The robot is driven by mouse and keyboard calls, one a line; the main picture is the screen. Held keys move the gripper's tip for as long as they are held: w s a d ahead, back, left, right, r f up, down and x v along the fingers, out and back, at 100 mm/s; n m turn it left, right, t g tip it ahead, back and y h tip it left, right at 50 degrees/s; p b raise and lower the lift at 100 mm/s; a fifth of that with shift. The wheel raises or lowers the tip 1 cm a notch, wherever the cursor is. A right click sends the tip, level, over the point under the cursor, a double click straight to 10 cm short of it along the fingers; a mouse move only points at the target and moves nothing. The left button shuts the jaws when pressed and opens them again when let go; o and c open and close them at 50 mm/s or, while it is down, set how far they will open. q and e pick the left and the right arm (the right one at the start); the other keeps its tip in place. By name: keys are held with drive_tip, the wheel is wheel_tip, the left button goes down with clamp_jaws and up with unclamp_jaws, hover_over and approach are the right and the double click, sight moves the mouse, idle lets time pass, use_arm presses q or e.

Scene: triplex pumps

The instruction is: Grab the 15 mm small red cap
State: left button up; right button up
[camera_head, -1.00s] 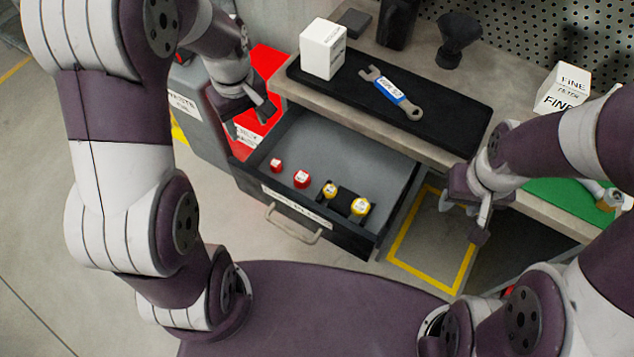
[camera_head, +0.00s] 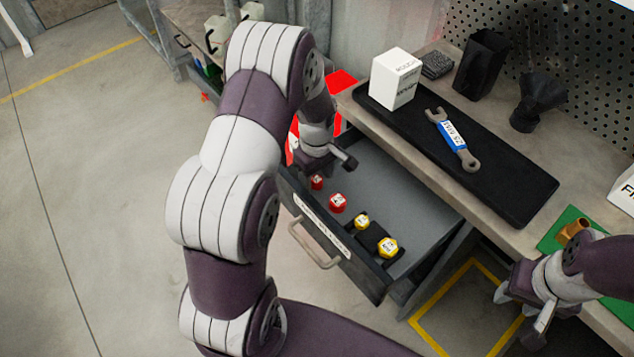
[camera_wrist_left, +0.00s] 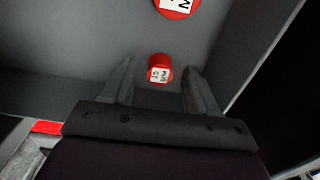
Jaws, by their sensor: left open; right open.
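The small red cap (camera_head: 317,182) stands in the open grey drawer (camera_head: 415,200), at the far left of the row of caps. In the left wrist view the small red cap (camera_wrist_left: 160,68) shows a white label reading 15 and sits between and beyond my fingertips. My left gripper (camera_head: 332,165) is open just above the drawer's left end; its jaws also show open and empty in the left wrist view (camera_wrist_left: 160,82). A larger red cap (camera_head: 338,203) stands to the right of the small one. My right gripper (camera_head: 520,312) is open and empty at the lower right.
Two yellow caps, a smaller one (camera_head: 362,221) and a larger one (camera_head: 387,247), stand further right in the drawer. The worktop above holds a black mat (camera_head: 500,185) with a white box (camera_head: 395,80) and a wrench (camera_head: 455,140). A red bin stands behind my left gripper.

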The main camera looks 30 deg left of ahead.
use_arm(q)
drive_tip(key=shift+f, duration=0.25)
drive_tip(key=shift+r, duration=0.1)
clamp_jaws()
drive_tip(key=shift+r, duration=0.1)
